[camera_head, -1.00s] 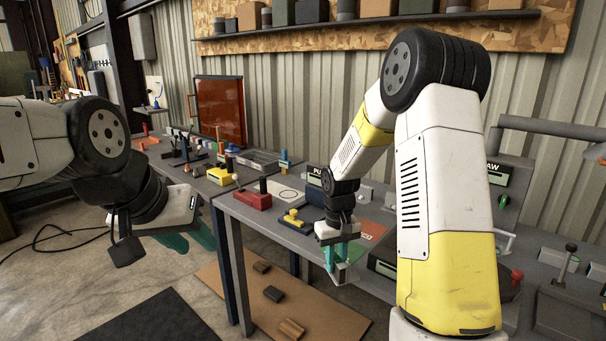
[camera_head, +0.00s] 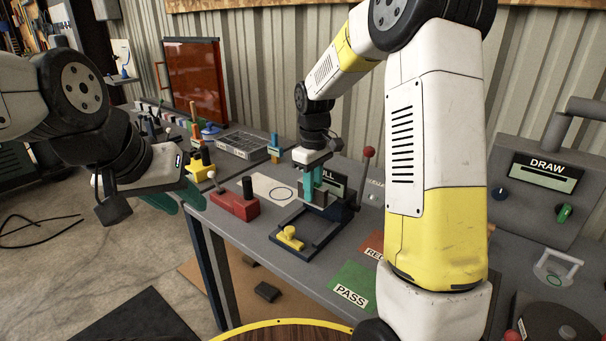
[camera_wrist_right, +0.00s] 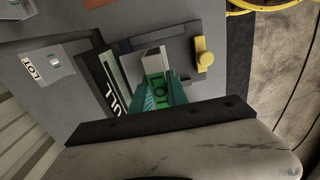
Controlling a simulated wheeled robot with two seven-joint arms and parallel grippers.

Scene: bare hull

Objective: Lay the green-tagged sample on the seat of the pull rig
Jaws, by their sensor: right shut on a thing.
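My right gripper (camera_head: 313,186) has teal fingers and points down over the pull rig (camera_head: 309,247), a dark frame on the bench. In the right wrist view it (camera_wrist_right: 170,88) is shut on the green-tagged sample (camera_wrist_right: 153,63), a pale grey bar whose green tag reads LOT. Fingers hide part of the bar. The sample is over or at the rig's seat; I cannot tell whether it touches. The rig's yellow clamp (camera_head: 290,238) is at its near end, and it also shows in the wrist view (camera_wrist_right: 204,60). My left gripper (camera_head: 178,199) hangs left of the bench, its finger gap unclear.
A red block with a black post (camera_head: 235,205) stands left of the rig. A red-knobbed lever (camera_head: 368,153) rises behind it. A green PASS mat (camera_head: 352,284) and a red mat (camera_head: 373,243) lie to the right. The DRAW machine (camera_head: 543,178) stands further right.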

